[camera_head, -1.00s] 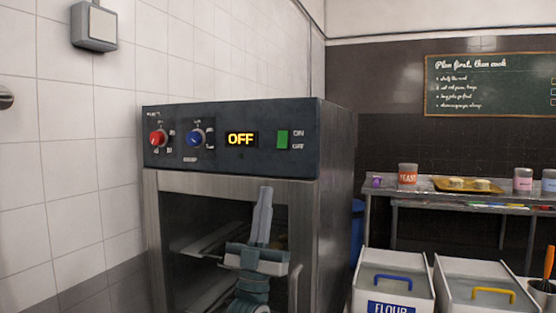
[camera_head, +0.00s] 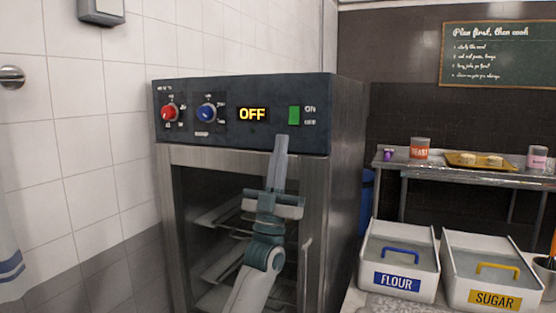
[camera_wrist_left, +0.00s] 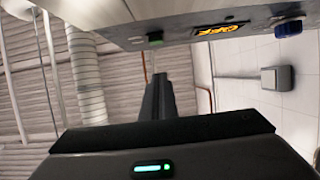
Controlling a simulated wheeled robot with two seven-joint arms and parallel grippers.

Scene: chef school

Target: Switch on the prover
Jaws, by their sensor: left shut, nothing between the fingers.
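The prover (camera_head: 345,190) is a dark steel cabinet with a glass door and a control panel on top. Its display (camera_head: 252,114) reads OFF in yellow. A green switch (camera_head: 294,115) sits right of the display, beside ON and OFF labels. My left gripper (camera_head: 281,140) is shut and empty, its fingertips pointing up just below the green switch. In the left wrist view the shut fingers (camera_wrist_left: 157,85) point toward the panel, with the green switch (camera_wrist_left: 155,40) slightly beyond the tips and apparently apart. My right gripper is not in view.
A red knob (camera_head: 169,112) and a blue knob (camera_head: 207,112) are on the panel's left. A vertical door handle (camera_head: 304,270) is close to my left arm. Flour (camera_head: 400,255) and sugar (camera_head: 490,268) bins stand at right, before a steel shelf (camera_head: 400,165).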

